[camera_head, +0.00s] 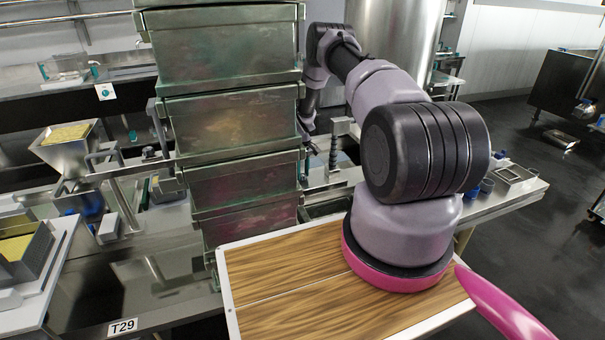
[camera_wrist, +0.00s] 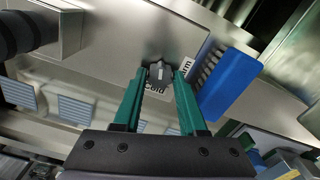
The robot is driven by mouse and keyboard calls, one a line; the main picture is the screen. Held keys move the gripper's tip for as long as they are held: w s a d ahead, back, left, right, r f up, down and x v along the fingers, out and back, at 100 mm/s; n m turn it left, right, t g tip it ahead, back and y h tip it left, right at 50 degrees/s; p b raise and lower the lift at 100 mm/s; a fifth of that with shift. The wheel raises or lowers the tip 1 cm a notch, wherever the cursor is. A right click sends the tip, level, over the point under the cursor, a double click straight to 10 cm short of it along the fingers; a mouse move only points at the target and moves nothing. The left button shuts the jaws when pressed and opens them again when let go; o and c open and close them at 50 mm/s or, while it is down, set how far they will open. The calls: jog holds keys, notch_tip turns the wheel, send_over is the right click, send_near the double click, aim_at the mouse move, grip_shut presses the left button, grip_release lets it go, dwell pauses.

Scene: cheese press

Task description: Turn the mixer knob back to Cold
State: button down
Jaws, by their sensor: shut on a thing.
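The mixer knob (camera_wrist: 158,70) is a small dark grey knob with a pale mark, on a metal panel in the upper middle of the wrist view. My gripper (camera_wrist: 159,77) has its two teal fingers on either side of the knob, shut on it at the fingertips. A white label reading "Cold" (camera_wrist: 154,89) shows between the fingers, just below the knob. A second label, partly covered and ending in "arm" (camera_wrist: 186,66), is right of the knob. The exact pointing direction of the knob is hard to tell. In the head view, the knob and gripper are hidden.
A blue brush-like block (camera_wrist: 231,82) lies close to the right finger. A tall stack of greenish metal boxes (camera_head: 235,120) stands left of my arm in the head view. A metal hopper (camera_head: 66,150) with yellow contents is at the left. Open floor (camera_head: 525,190) shows at the right.

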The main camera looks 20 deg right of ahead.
aim_at(303, 175)
jog(key=shift+m, duration=1.6)
jog(key=c, duration=0.5)
grip_release()
notch_tip(303, 175, up, 11)
jog(key=shift+f, duration=0.1)
